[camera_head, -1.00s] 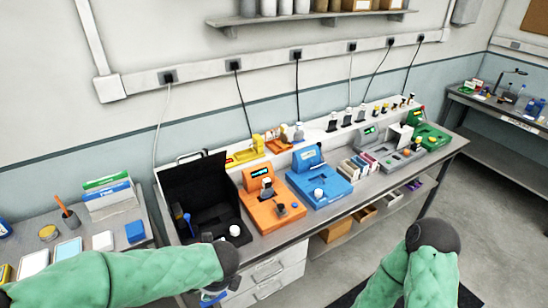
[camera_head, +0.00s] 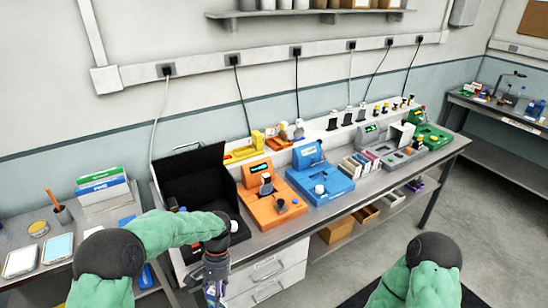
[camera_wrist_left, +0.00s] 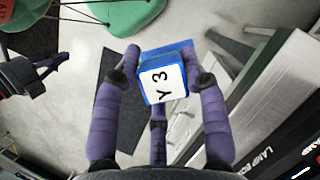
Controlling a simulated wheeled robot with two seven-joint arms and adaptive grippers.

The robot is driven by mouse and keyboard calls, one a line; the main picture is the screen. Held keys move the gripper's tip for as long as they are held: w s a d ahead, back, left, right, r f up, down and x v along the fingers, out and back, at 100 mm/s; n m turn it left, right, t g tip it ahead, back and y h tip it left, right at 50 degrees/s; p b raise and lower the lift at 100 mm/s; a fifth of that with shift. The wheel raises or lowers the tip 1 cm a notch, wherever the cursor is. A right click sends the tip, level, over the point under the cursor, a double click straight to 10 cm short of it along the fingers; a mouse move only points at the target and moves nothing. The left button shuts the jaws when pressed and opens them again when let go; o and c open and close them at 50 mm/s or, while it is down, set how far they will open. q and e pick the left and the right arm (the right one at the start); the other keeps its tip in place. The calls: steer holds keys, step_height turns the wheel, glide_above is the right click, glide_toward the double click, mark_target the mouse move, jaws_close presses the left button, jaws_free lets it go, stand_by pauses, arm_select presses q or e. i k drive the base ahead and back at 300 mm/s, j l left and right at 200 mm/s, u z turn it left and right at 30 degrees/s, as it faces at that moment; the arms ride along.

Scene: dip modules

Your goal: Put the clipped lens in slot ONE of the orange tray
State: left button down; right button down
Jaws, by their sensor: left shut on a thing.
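In the left wrist view my left gripper (camera_wrist_left: 165,85) is shut on a small blue block (camera_wrist_left: 162,84) with a white face marked "Y 3". In the head view this gripper (camera_head: 214,292) hangs low in front of the bench, near the bottom edge; its held block is hard to make out there. An orange tray (camera_head: 277,147) with small items sits at the back of the bench, beside a yellow one. Its slot labels are too small to read. I cannot tell which thing is the clipped lens. A dark gripper with purple parts, apparently my right (camera_wrist_left: 38,72), shows at the left wrist view's edge.
An open black case (camera_head: 190,180) stands at the bench's left end. A larger orange station (camera_head: 262,214), a blue station (camera_head: 318,180), and grey and green ones line the bench to the right. White drawers (camera_head: 268,275) sit below. The floor to the right is clear.

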mark_target(279, 137)
steer(key=i+l+z, duration=0.15)
steer(key=l, duration=0.3)
steer(key=i+l+z, duration=0.2)
steer(key=l, duration=0.25)
steer(key=i+l+z, duration=0.15)
steer(key=i+l, duration=0.15)
steer(key=l, duration=0.1)
